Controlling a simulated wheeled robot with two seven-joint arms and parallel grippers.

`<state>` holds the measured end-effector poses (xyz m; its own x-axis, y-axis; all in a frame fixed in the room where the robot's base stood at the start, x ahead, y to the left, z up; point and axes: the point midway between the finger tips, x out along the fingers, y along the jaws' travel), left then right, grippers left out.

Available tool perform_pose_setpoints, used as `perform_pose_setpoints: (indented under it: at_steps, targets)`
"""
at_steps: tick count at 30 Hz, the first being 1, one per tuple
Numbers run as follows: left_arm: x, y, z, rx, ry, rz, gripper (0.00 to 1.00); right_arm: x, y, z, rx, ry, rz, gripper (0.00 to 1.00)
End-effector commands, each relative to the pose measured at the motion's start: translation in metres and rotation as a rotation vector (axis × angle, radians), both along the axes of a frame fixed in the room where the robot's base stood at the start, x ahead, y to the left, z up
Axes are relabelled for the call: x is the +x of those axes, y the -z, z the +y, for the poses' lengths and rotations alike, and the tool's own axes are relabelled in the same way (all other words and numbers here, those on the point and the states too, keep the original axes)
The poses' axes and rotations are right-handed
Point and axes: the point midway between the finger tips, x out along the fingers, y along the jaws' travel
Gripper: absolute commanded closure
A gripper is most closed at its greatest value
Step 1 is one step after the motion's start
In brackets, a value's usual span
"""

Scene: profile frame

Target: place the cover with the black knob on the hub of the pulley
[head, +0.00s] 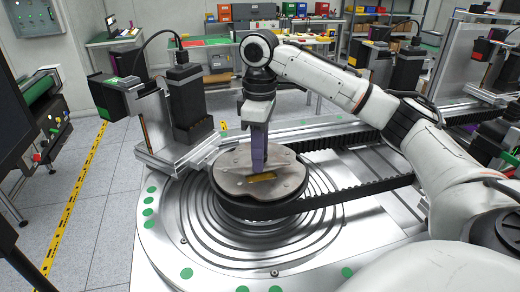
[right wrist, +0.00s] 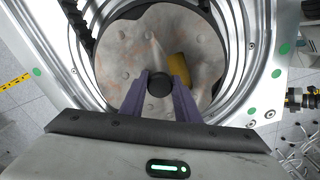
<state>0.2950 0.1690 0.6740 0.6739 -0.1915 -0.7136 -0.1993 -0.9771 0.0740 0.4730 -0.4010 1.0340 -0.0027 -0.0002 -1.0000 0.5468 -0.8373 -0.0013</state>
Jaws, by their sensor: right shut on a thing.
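The cover is a grey, blotched, lobed disc (head: 235,178) with small bumps. It also shows in the right wrist view (right wrist: 125,50). Its black knob (right wrist: 159,84) sits between the two purple fingers of my right gripper (head: 259,166), which is shut on it and points down. The cover lies level over the dark pulley (head: 262,210), hiding most of it. I cannot tell whether they touch. A brass-coloured piece (head: 262,177) shows at the cover, beside the knob in the right wrist view (right wrist: 178,68). My left gripper is not in view.
A toothed black belt (head: 345,192) runs right from the pulley. Ringed metal base (head: 165,240) with green dots surrounds it. A motor unit (head: 187,105) on a metal bracket stands close behind left. The front of the base is clear.

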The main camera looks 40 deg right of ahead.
Motion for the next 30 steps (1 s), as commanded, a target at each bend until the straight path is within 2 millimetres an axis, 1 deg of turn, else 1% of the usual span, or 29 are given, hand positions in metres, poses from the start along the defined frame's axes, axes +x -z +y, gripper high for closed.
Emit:
perform_pose_setpoints:
  at_steps: [19, 30]
  targets:
    - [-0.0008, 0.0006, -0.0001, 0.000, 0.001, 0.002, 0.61, 0.0006, -0.0004, -0.0001, 0.001, 0.001, -0.004, 1.00]
    - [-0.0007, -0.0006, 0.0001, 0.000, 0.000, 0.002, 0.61, 0.0008, 0.0055, -0.0002, 0.001, 0.001, -0.004, 1.00]
